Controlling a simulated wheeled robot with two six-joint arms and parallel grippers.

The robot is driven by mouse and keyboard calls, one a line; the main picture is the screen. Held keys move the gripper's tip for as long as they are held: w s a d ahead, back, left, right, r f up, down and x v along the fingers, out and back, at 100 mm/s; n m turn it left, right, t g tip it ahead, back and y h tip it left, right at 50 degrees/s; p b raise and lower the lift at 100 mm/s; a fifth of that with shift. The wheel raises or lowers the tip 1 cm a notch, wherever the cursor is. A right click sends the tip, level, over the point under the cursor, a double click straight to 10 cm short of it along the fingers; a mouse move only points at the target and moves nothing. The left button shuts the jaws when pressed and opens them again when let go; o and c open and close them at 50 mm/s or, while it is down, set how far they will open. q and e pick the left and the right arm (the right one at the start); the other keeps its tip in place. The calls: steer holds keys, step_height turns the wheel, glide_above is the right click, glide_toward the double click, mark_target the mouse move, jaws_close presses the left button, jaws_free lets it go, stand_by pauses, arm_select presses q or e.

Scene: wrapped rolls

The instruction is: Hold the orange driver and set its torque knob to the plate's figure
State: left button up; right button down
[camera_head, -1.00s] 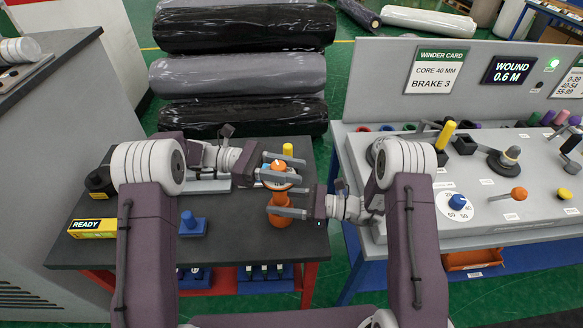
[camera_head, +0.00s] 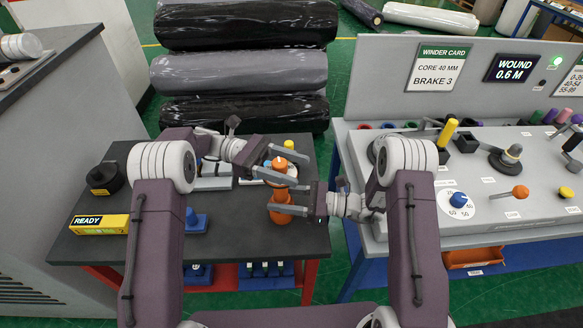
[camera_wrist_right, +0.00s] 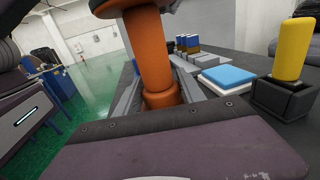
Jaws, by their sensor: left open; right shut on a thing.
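The orange driver (camera_head: 281,214) stands roughly upright above the dark table in the head view. My right gripper (camera_head: 273,198) is shut on its body from the right. The driver's orange shaft also shows in the right wrist view (camera_wrist_right: 147,55), rising out of that picture. My left gripper (camera_head: 301,171) is open, with its fingers on either side of the driver's orange top end (camera_head: 279,164). I cannot tell whether they touch it. The torque knob's marks and setting are too small to read. I cannot pick out the driver's plate for certain.
A yellow block (camera_head: 289,145) stands just behind the driver. A yellow READY box (camera_head: 101,224) and a blue piece (camera_head: 195,221) lie to the left. The grey console (camera_head: 480,220) with its dial is at the right. Its winder card (camera_head: 436,67) reads core 40 mm, brake 3.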

arm_select(q)
step_height(320, 180, up, 10)
stand_by(0.3)
steer(key=shift+f, duration=0.1)
steer(key=a+f+n+t+h, duration=0.1)
steer(key=a+t, duration=0.1)
steer(key=w+a+f+n+t, duration=0.1)
steer(key=a+f+n+t, duration=0.1)
steer(key=a+f+n+t+h, duration=0.1)
steer(key=a+t, duration=0.1)
steer(key=shift+w+f+h, duration=0.15)
steer(key=shift+w+h, duration=0.15)
steer(key=shift+w, duration=0.05)
steer(key=s+a+f+n+t+y, duration=0.2)
steer(key=s+a+f+n+t, duration=0.1)
steer(key=a+f+n+t, duration=0.4)
steer(key=w+d, duration=0.1)
steer(key=d, duration=0.3)
steer(key=w+d+m, duration=0.1)
steer(key=d, duration=0.3)
steer(key=w+d+r+m, duration=0.1)
steer(key=d, duration=0.4)
steer(key=shift+w+t, duration=0.3)
